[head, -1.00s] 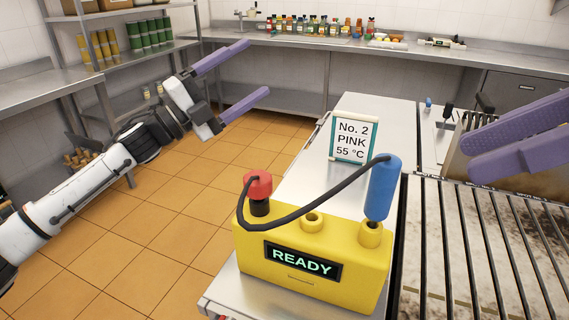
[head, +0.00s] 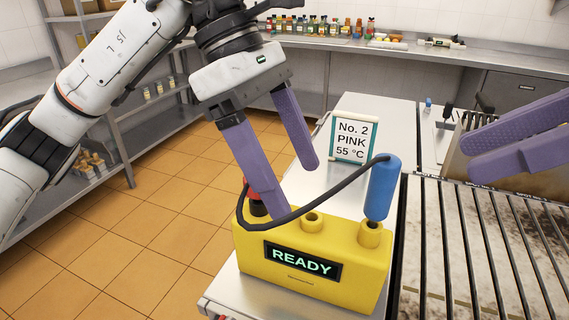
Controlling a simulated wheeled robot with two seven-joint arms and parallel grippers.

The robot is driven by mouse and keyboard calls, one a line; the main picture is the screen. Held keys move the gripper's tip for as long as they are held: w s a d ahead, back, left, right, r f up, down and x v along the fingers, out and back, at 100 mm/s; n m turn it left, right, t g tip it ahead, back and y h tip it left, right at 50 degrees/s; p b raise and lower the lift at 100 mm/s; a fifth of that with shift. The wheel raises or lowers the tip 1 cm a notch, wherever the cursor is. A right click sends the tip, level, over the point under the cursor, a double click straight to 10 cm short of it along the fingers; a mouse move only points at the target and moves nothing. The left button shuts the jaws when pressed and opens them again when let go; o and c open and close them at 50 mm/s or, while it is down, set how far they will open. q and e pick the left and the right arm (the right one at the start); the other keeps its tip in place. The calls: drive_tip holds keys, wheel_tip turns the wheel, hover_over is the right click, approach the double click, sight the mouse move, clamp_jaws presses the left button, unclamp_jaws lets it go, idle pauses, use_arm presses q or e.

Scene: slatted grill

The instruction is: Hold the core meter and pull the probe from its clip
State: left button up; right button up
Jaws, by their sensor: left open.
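The yellow core meter (head: 310,286) stands on the steel counter, its screen reading READY. The blue probe (head: 383,187) stands upright at the clip (head: 370,233) on the meter's right end. A black cable (head: 333,186) loops from the probe to the red plug on the meter's left end. My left gripper (head: 297,188) is open above the meter's left part. Its nearer finger overlaps the cable and hides most of the red plug (head: 247,191); I cannot tell if it touches. My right gripper (head: 468,157) is at the right edge, over the grill, apart from the probe.
A sign (head: 353,138) reading No. 2 PINK 55 °C stands behind the meter. The slatted grill (head: 475,255) lies to the right. The counter is bare between the meter and the sign. Bottles (head: 320,26) line the back counter.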

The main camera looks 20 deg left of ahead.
sight(305, 214)
use_arm(q)
drive_tip(key=shift+a+f+y, duration=0.1)
drive_tip(key=shift+a+y, duration=0.2)
drive_tip(key=shift+f, duration=0.25)
drive_tip(key=x, duration=0.9)
drive_tip(key=shift+w+d+f, duration=0.1)
drive_tip(key=shift+w+f, duration=0.05)
drive_tip(key=shift+f, duration=0.15)
drive_tip(key=c, duration=1.5)
drive_tip(key=o, duration=0.8)
drive_tip(key=c, duration=0.6)
drive_tip(key=shift+o, duration=0.2)
